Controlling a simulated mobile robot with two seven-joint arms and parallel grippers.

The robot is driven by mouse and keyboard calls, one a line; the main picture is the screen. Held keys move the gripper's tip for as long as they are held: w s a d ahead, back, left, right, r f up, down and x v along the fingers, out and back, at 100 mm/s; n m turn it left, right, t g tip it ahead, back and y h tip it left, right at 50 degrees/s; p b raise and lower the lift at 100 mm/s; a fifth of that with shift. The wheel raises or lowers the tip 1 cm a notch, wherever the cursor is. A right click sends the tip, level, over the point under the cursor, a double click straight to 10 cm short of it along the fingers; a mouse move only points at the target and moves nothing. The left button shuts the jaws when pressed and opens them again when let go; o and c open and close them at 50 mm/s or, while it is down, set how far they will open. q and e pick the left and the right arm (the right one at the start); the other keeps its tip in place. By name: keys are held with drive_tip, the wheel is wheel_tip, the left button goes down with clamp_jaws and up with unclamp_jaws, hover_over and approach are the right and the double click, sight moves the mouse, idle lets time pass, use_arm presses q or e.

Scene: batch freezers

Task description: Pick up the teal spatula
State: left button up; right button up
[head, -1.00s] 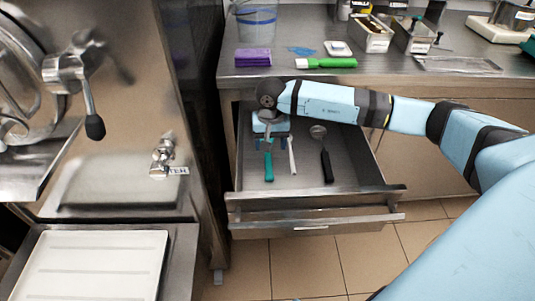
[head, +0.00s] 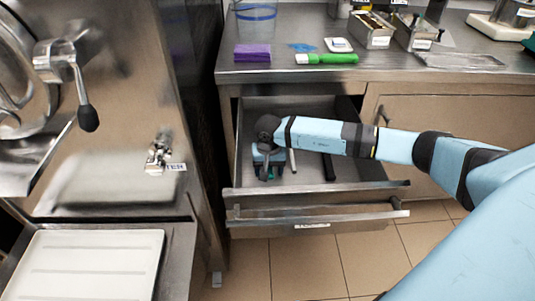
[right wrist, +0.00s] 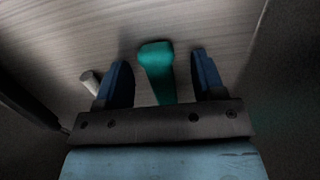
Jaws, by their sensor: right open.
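The teal spatula lies in the open drawer. In the right wrist view its teal handle (right wrist: 157,66) shows between the two blue fingers of my right gripper (right wrist: 160,80). The fingers are open, with a gap on each side of the handle. In the head view my right gripper (head: 268,174) points down into the left part of the drawer (head: 350,190) and covers most of the spatula; only a bit of teal shows by the fingers. My left gripper is in no view.
A white-handled utensil (head: 293,160) lies just right of my gripper, and a black-handled one (head: 328,167) farther right. The drawer's walls surround them. The counter (head: 400,70) above holds a green-handled brush (head: 327,58), a purple cloth pack (head: 252,53) and metal containers.

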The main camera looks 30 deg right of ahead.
drive_tip(key=c, duration=1)
